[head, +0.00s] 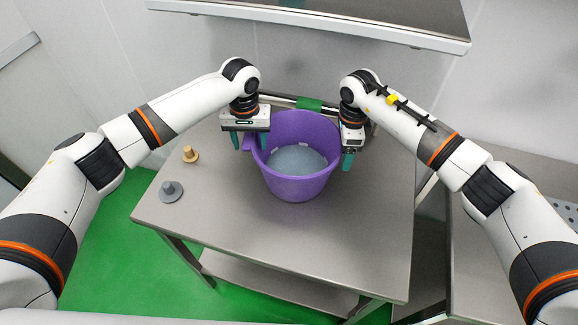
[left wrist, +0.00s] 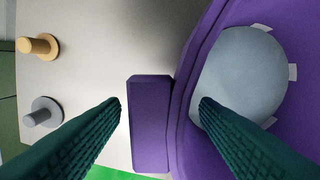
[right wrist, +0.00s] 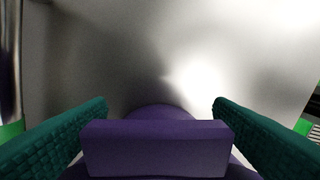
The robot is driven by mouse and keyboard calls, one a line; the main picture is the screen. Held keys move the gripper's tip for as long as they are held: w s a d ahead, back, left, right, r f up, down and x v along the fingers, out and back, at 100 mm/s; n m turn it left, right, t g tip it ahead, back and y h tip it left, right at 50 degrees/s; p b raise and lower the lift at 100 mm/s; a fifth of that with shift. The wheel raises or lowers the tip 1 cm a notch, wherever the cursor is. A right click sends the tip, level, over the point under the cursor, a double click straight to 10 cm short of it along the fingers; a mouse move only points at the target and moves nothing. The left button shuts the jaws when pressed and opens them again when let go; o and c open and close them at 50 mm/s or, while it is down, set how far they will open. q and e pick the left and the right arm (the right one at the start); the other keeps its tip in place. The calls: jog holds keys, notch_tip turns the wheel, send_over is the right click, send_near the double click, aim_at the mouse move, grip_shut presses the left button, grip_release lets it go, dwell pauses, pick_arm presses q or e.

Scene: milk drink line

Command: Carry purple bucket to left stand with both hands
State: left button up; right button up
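The purple bucket (head: 304,187) stands upright on a grey metal table (head: 235,220), with a pale grey-blue round surface inside. My left gripper (head: 247,143) is at its left rim, fingers pointing down. In the left wrist view the open fingers (left wrist: 160,102) sit over the left handle (left wrist: 151,125) and rim, one finger on each side. My right gripper (head: 347,160) is at the bucket's right side. In the right wrist view its fingers (right wrist: 160,100) are wide apart, with the right handle (right wrist: 157,148) between them. I cannot tell whether they touch it. Which surface is the left stand is unclear.
A grey knob (head: 171,191) and a tan knob (head: 190,154) stand on the table left of the bucket. A screen-like panel (head: 330,22) hangs above the back. Another metal surface (head: 490,265) lies at the right. The table's front is clear.

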pick_arm(q)
notch_tip(320, 180, up, 12)
pick_arm(e)
notch_tip(320, 180, up, 12)
jog(key=shift+f, duration=0.1)
dwell(0.7)
dwell(0.5)
